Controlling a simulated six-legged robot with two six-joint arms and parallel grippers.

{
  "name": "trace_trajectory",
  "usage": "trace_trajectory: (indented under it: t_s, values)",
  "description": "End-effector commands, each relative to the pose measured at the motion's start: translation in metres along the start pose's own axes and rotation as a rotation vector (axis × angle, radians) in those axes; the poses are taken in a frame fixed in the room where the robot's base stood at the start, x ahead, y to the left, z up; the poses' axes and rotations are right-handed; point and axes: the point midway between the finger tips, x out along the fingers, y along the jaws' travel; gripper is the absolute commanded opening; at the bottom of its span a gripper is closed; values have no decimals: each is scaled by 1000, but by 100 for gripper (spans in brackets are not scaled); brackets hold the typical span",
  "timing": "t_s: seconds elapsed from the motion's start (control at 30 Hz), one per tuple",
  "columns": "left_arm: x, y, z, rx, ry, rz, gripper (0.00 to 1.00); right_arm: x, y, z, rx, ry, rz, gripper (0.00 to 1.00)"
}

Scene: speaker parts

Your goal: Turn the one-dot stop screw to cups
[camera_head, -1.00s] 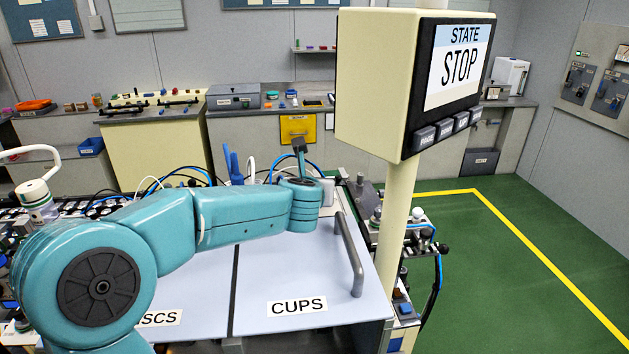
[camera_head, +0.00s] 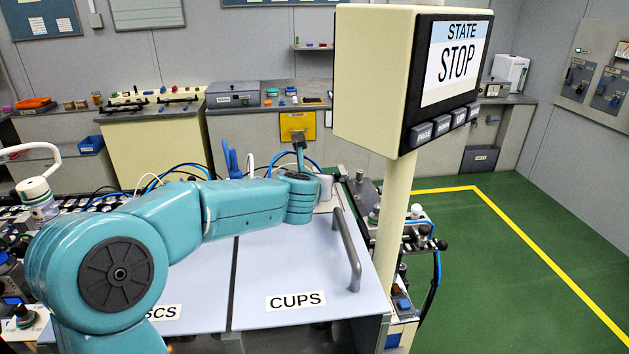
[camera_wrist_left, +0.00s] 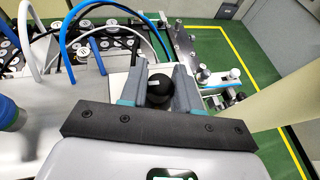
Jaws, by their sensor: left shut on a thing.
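In the left wrist view, my left gripper (camera_wrist_left: 158,86) is shut on a black round knob (camera_wrist_left: 158,92), with one grey finger on each side of it. No dot mark can be made out on the knob, so I cannot tell that it is the one-dot stop screw. In the head view my left arm reaches over the machine's pale lids, and its end hides the fingers and the knob. The CUPS label (camera_head: 295,301) is on the right lid (camera_head: 290,265). My right gripper is in neither view.
A screen on a post (camera_head: 458,65) reads STATE STOP and stands close to the right of my arm. A grey bar handle (camera_head: 347,250) rises from the right lid. Blue and white hoses (camera_wrist_left: 70,38) loop near the gripper. Green floor is open at the right.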

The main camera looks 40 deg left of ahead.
Motion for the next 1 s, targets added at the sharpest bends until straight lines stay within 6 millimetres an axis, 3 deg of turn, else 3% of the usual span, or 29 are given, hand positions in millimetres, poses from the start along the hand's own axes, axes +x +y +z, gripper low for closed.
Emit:
trace_trajectory:
  t_s: [1.0]
  values:
    - [0, 2, 4, 321, -8, -768, 1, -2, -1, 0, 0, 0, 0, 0]
